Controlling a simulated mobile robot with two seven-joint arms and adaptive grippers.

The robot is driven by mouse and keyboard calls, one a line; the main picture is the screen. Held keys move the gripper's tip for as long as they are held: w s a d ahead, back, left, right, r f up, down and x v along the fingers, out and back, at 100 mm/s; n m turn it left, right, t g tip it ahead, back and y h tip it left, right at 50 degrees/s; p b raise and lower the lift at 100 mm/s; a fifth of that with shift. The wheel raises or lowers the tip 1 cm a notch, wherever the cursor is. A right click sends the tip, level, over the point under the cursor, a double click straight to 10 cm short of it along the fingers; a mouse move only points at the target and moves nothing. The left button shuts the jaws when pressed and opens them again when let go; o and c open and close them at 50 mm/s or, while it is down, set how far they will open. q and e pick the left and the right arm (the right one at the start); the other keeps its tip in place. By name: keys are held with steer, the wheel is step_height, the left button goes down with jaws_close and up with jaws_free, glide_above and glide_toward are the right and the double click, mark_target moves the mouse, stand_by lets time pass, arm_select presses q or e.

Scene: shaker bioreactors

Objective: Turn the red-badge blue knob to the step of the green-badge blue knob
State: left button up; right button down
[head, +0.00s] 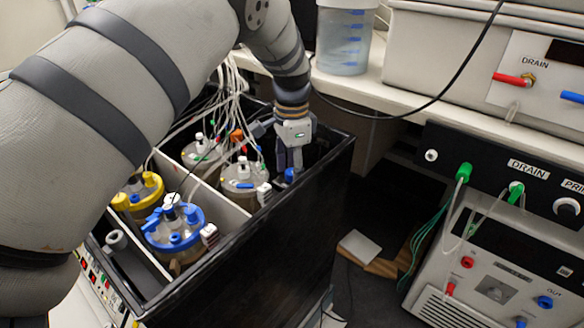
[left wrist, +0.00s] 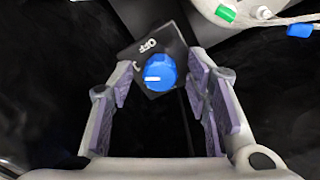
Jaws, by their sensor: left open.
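My left gripper (head: 289,160) points down at the far right corner inside the black box, open. A blue knob (head: 290,175) is just below its fingertips. In the left wrist view the blue knob (left wrist: 158,72) sits on a tilted black plate (left wrist: 170,44) with white "Off" lettering. Its white mark points left. The knob lies between the far ends of the spread finger pads, with gaps on both sides. I cannot make out a red or green badge, so I cannot tell which knob this is. No second such knob is clear. My right gripper is not in view.
The black box (head: 262,262) holds several lidded vessels, including a blue-lidded one (head: 173,228) and a yellow-lidded one (head: 137,192), with tubes and cables above. White dividers (head: 221,207) separate them. A clear container (head: 343,38) stands on the shelf behind. Instrument panels are at right.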

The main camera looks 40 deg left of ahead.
arm_select(q)
steer(key=shift+c, duration=0.3)
jaws_close()
steer(key=shift+r, duration=0.1)
steer(key=n+p, duration=0.1)
steer(key=n, duration=1)
steer(key=shift+n, duration=0.3)
stand_by(0.4)
